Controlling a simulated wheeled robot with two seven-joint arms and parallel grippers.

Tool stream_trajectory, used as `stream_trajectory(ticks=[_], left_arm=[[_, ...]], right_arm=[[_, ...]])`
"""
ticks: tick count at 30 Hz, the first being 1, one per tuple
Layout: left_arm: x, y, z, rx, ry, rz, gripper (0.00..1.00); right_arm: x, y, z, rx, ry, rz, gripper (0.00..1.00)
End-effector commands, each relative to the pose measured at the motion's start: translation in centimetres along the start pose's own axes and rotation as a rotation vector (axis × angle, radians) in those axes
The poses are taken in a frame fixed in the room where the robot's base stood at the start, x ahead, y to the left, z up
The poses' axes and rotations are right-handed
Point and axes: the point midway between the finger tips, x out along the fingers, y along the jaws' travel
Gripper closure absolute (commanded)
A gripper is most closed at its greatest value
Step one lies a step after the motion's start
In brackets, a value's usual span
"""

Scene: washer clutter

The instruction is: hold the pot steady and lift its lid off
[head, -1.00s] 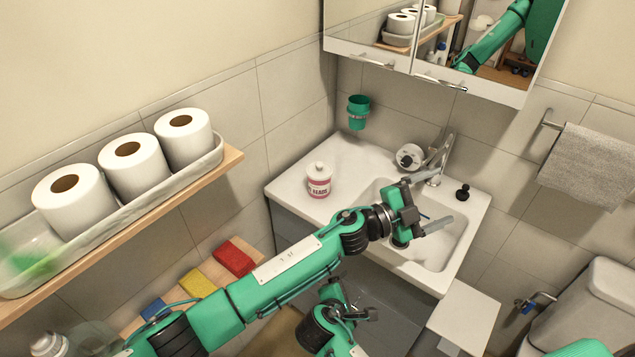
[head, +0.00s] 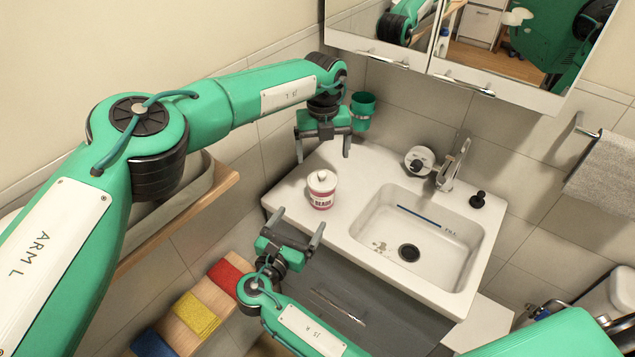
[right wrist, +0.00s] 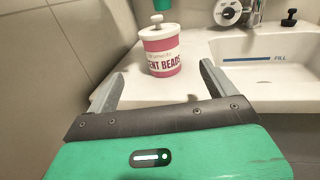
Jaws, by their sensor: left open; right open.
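The pot (head: 321,199) is a small pink jar with a label ending in "BEADS". It stands upright on the white counter, left of the sink. Its white knobbed lid (head: 322,180) sits on top. In the right wrist view the pot (right wrist: 161,58) and lid (right wrist: 158,31) show ahead, beyond the fingers. My left gripper (head: 323,158) is open and empty, above and behind the pot, fingers pointing down. My right gripper (head: 298,229) is open and empty, near the counter's front edge, apart from the pot, fingers pointing toward it.
The sink basin (head: 427,236) lies right of the pot, with a faucet (head: 452,166) behind it. A green cup (head: 362,108) hangs on the wall near my left gripper. A mirror cabinet (head: 485,50) overhangs the back. A wooden shelf (head: 190,215) is at left.

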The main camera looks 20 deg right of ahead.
Motion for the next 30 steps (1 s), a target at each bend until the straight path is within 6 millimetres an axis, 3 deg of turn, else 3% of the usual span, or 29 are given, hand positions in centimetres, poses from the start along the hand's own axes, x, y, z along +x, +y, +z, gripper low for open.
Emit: stream_trajectory(ticks=[5,21,30], left_arm=[[-0.3,0.3,0.2,-0.003,-0.005,0.015,0.12],[-0.3,0.2,0.1,-0.002,-0.004,0.010,0.12],[-0.3,0.2,0.1,-0.002,-0.004,0.010,0.12]], right_arm=[[1.4,0.1,0.1,-0.007,-0.006,0.000,0.12],[11.3,0.0,0.2,-0.005,-0.005,0.000,0.12],[13.6,0.0,0.1,-0.003,-0.002,0.001,0.12]])
